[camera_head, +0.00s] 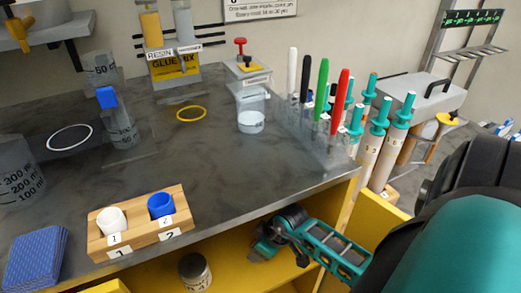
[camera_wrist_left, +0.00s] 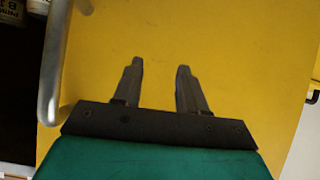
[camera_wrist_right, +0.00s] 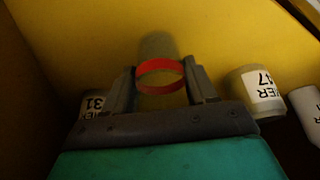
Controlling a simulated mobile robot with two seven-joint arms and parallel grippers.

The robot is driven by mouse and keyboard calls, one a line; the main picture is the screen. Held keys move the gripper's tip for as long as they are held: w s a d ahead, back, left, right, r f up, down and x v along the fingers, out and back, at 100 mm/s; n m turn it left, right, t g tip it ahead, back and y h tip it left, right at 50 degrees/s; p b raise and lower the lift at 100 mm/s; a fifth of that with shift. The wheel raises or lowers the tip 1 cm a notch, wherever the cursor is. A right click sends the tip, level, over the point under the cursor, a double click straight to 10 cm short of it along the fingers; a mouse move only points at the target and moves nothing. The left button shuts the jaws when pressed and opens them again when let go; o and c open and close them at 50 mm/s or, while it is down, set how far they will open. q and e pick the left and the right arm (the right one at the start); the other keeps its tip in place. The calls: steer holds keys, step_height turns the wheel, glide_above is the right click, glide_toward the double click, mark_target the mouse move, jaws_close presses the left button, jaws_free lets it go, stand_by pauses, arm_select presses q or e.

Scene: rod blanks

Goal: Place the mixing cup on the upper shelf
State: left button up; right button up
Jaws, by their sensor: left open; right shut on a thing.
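A see-through cup with a red band (camera_wrist_right: 160,75), which I take to be the mixing cup, is held in my right gripper (camera_wrist_right: 159,70). The two fingers press on it from either side at the band. In the head view my right gripper (camera_head: 262,250) reaches into the yellow shelf space (camera_head: 235,225) under the dark worktop; the cup cannot be made out there. My left gripper (camera_wrist_left: 157,64) is open and empty in front of a yellow panel (camera_wrist_left: 225,40) in the left wrist view. It is out of the head view.
In the right wrist view labelled jars, one marked 17 (camera_wrist_right: 263,90) and one marked 31 (camera_wrist_right: 93,106), stand beside the held cup. A jar (camera_head: 195,271) shows below the worktop edge (camera_head: 280,197). Markers and tubes stand at the worktop's right end.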

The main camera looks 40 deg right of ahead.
steer(key=o, duration=1)
steer(key=shift+o, duration=0.4)
